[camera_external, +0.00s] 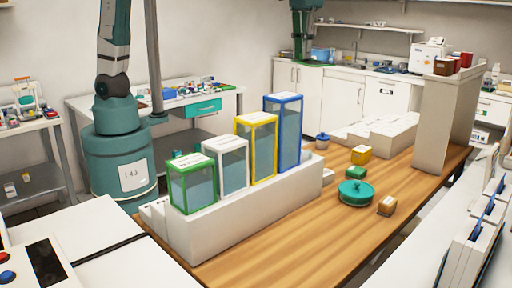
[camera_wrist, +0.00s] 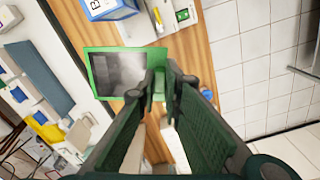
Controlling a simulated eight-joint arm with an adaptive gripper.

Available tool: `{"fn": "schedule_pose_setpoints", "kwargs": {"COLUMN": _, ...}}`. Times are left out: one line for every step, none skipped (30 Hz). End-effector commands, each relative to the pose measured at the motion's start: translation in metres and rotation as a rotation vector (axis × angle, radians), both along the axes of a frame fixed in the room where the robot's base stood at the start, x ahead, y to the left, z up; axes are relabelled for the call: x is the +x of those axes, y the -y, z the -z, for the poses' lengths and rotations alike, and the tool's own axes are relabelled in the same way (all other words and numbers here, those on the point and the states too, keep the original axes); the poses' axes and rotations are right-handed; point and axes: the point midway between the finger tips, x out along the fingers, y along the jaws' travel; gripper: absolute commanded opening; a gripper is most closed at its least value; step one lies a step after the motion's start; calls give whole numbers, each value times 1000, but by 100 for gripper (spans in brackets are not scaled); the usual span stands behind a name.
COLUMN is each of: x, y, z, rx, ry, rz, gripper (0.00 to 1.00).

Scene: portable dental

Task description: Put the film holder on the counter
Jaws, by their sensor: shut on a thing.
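My gripper (camera_wrist: 163,78) is shut on a green-framed flat piece with a dark grey panel (camera_wrist: 115,74), which looks like the film holder. In the external view, my arm's end reaches down at the back, and the green piece (camera_external: 315,66) shows at the front left edge of the back counter (camera_external: 347,66). In the wrist view, a wood-coloured surface (camera_wrist: 200,55) lies beneath and beside the holder. I cannot tell whether the holder touches the counter.
A blue box (camera_wrist: 106,8) and a white tray (camera_wrist: 168,16) lie near the holder. Pale tiles (camera_wrist: 255,60) fill the wrist view's right side. In front, a wooden table (camera_external: 290,235) bears a white stand (camera_external: 245,225) with several colour-framed clear boxes.

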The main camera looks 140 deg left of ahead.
Motion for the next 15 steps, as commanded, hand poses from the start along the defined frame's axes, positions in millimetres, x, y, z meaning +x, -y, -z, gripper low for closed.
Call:
{"fn": "schedule_pose_setpoints", "kwargs": {"x": 5, "y": 14, "z": -1, "rx": 0, "ry": 0, "rz": 21, "gripper": 0}}
{"fn": "schedule_pose_setpoints", "kwargs": {"x": 7, "y": 21, "z": -1, "rx": 0, "ry": 0, "rz": 32, "gripper": 0}}
{"fn": "schedule_pose_setpoints", "kwargs": {"x": 11, "y": 31, "z": -1, "rx": 0, "ry": 0, "rz": 48, "gripper": 0}}
{"fn": "schedule_pose_setpoints", "kwargs": {"x": 13, "y": 38, "z": -1, "rx": 0, "ry": 0, "rz": 59, "gripper": 0}}
{"fn": "schedule_pose_setpoints", "kwargs": {"x": 15, "y": 45, "z": -1, "rx": 0, "ry": 0, "rz": 70, "gripper": 0}}
{"fn": "schedule_pose_setpoints", "kwargs": {"x": 18, "y": 55, "z": -1, "rx": 0, "ry": 0, "rz": 86, "gripper": 0}}
{"fn": "schedule_pose_setpoints", "kwargs": {"x": 20, "y": 63, "z": -2, "rx": 0, "ry": 0, "rz": 97, "gripper": 0}}
{"fn": "schedule_pose_setpoints", "kwargs": {"x": 22, "y": 70, "z": -2, "rx": 0, "ry": 0, "rz": 108, "gripper": 0}}
{"fn": "schedule_pose_setpoints", "kwargs": {"x": 25, "y": 80, "z": -2, "rx": 0, "ry": 0, "rz": 124, "gripper": 0}}
{"fn": "schedule_pose_setpoints", "kwargs": {"x": 26, "y": 87, "z": -2, "rx": 0, "ry": 0, "rz": 134, "gripper": 0}}
{"fn": "schedule_pose_setpoints", "kwargs": {"x": 28, "y": 95, "z": -2, "rx": 0, "ry": 0, "rz": 146, "gripper": 0}}
{"fn": "schedule_pose_setpoints", "kwargs": {"x": 30, "y": 104, "z": -2, "rx": 0, "ry": 0, "rz": 161, "gripper": 0}}
{"fn": "schedule_pose_setpoints", "kwargs": {"x": 31, "y": 112, "z": -2, "rx": 0, "ry": 0, "rz": 172, "gripper": 0}}
{"fn": "schedule_pose_setpoints", "kwargs": {"x": 33, "y": 119, "z": -3, "rx": 0, "ry": 0, "rz": 184, "gripper": 0}}
{"fn": "schedule_pose_setpoints", "kwargs": {"x": 35, "y": 129, "z": -3, "rx": 0, "ry": 0, "rz": 198, "gripper": 0}}
